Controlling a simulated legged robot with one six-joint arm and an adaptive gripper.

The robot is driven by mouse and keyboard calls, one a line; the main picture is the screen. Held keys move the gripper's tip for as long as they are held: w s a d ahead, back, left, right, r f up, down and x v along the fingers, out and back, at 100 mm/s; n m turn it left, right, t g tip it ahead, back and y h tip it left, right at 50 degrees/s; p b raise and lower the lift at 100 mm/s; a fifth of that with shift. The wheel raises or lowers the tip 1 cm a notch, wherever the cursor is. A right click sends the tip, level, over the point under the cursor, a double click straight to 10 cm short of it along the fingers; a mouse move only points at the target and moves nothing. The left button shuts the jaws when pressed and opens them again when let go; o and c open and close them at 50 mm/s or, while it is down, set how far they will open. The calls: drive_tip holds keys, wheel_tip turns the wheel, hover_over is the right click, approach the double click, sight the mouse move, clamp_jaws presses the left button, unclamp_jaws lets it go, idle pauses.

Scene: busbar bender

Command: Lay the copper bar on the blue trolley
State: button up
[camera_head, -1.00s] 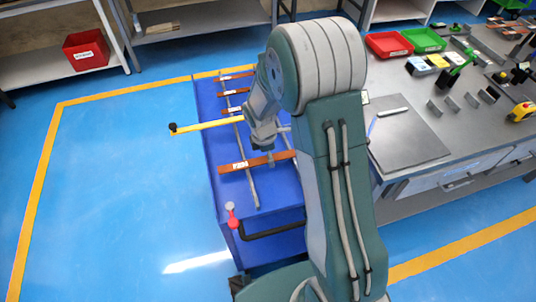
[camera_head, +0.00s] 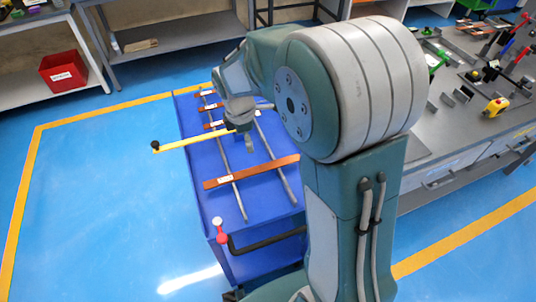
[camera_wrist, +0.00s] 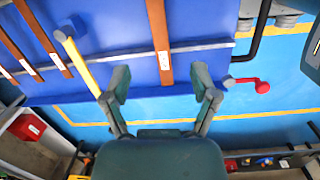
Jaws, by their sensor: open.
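The copper bar (camera_head: 255,171) with a white label lies flat across the two grey rails on top of the blue trolley (camera_head: 205,165), at its near end. In the wrist view the bar (camera_wrist: 158,45) runs down the middle of the picture, its near end between the fingers in the picture. My gripper (camera_wrist: 160,82) is open with nothing between its fingers, apart from the bar and seemingly above the trolley. In the head view my gripper (camera_head: 243,148) is beyond the bar and partly hidden by my arm.
Several other labelled copper bars (camera_wrist: 42,38) lie across the rails farther along. A yellow rod (camera_head: 195,142) with a dark end juts left; its attachment is unclear. A red-knobbed lever (camera_head: 221,238) and black handle (camera_head: 268,238) are at the trolley's near end. A grey workbench (camera_head: 450,125) stands right.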

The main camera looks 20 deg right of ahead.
drive_tip(key=s+r+m+t, duration=0.2)
drive_tip(key=s+r+m, duration=0.4)
drive_tip(key=s+m, duration=0.2)
drive_tip(key=s+d+r+m+t+y, duration=0.1)
drive_tip(key=s+r+m+t, duration=0.2)
drive_tip(key=s+r+m, duration=0.4)
drive_tip(key=s+m, duration=0.1)
drive_tip(key=s, duration=0.5)
drive_tip(key=shift+d+r+m, duration=0.15)
drive_tip(key=shift+r+m, duration=0.1)
drive_tip(key=shift+m, duration=0.15)
drive_tip(key=shift+c, duration=1.4)
